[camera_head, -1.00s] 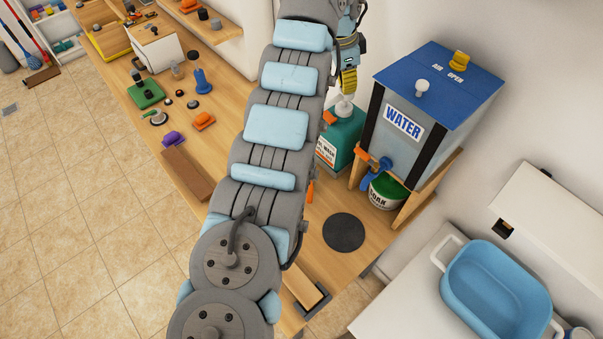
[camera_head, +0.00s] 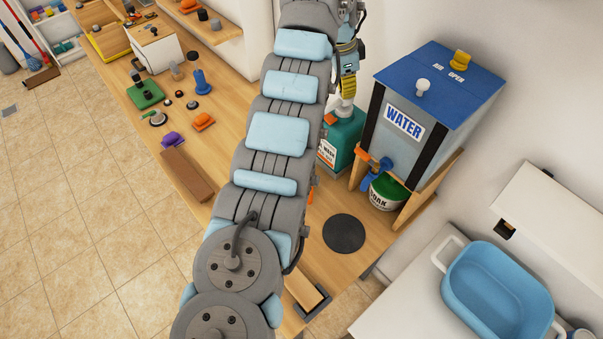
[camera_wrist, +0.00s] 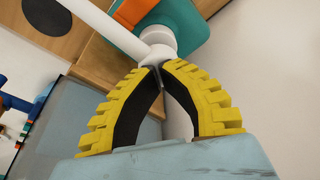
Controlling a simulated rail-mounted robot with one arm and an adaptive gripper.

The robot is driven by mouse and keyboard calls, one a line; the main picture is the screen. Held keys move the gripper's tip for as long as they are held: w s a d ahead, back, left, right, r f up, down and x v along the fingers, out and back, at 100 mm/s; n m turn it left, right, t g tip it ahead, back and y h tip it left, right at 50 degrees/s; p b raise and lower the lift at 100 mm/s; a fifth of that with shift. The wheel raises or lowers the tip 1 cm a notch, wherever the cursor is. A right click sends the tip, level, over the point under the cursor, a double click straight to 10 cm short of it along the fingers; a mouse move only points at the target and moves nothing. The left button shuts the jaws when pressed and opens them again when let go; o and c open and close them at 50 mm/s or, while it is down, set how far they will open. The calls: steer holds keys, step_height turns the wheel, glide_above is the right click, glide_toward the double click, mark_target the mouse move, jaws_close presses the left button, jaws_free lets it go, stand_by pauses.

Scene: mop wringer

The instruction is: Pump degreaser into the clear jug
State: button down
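A teal bottle (camera_head: 343,140) with a white pump top (camera_head: 344,107) stands on the bench, left of the water tank. Its label is partly hidden; "WASH" can be read. My gripper (camera_head: 347,96) is directly above the pump top, pointing down. In the wrist view, the yellow fingertips of my gripper (camera_wrist: 157,67) meet, with nothing visible between them. They are at the white pump head (camera_wrist: 158,40); I cannot tell whether they touch it. The white spout runs to the upper left there. I see no clear jug; my arm hides part of the bench.
The water tank (camera_head: 412,125) stands on a wooden stand close right of the bottle, with a blue tap (camera_head: 376,172) and a green tub (camera_head: 386,193) below. A dark round mat (camera_head: 344,233) lies bare in front. A blue basin (camera_head: 497,290) is at lower right.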

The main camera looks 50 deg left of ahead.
steer(key=shift+r+p, duration=0.75)
steer(key=shift+r, duration=1.65)
steer(key=shift+f, duration=0.25)
steer(key=shift+f+b, duration=0.8)
steer(key=shift+f, duration=1.55)
steer(key=shift+r, duration=0.1)
steer(key=shift+r+p, duration=0.65)
steer(key=shift+r, duration=1.85)
steer(key=shift+r, duration=0.1)
